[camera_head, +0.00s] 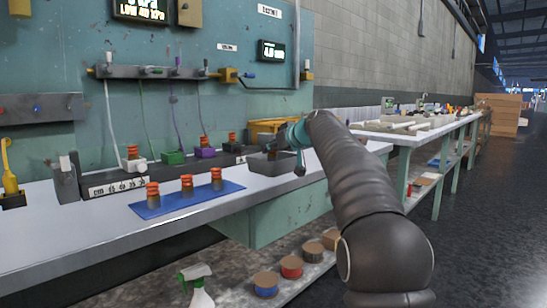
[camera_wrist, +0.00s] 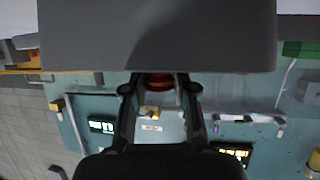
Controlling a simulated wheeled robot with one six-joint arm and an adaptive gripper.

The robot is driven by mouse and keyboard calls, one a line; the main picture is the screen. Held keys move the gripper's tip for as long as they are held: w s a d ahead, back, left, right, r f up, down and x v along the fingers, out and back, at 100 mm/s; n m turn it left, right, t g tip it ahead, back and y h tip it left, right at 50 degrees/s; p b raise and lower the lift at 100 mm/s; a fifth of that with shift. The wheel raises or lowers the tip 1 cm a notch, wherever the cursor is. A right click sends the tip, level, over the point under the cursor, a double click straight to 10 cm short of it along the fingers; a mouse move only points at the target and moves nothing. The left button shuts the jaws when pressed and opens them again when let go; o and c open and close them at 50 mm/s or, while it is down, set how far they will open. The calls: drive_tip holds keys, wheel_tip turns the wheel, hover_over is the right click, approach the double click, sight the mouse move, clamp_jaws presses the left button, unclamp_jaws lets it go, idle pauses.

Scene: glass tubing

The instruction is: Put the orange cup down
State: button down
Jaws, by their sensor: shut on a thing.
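The orange cup (camera_wrist: 160,80) shows in the wrist view as a small orange-brown piece between the fingertips. Its far part is hidden by a large grey surface, which looks like the wall of the grey bin. My gripper (camera_wrist: 160,90) is shut on it. In the head view my gripper (camera_head: 299,163) is at the right end of the grey bin (camera_head: 268,168) on the bench, and the held cup cannot be made out there. Whether the cup touches the bin cannot be told.
Several similar orange-banded pieces stand on the left: some on a blue mat (camera_head: 165,209), others on coloured holders by a black strip (camera_head: 112,186). A yellow tray (camera_head: 265,126) is behind the bin. The white bench (camera_head: 100,236) is clear in front. A spray bottle (camera_head: 197,287) and tins are below.

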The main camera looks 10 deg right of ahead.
drive_tip(key=shift+f, duration=1.05)
drive_tip(key=shift+f, duration=0.1)
drive_tip(key=c, duration=0.9)
unclamp_jaws()
drive_tip(key=shift+c, duration=0.2)
drive_tip(key=shift+s+d, duration=0.1)
drive_tip(key=b+v, duration=0.1)
drive_tip(key=v, duration=1.1)
drive_tip(key=shift+b, duration=0.4)
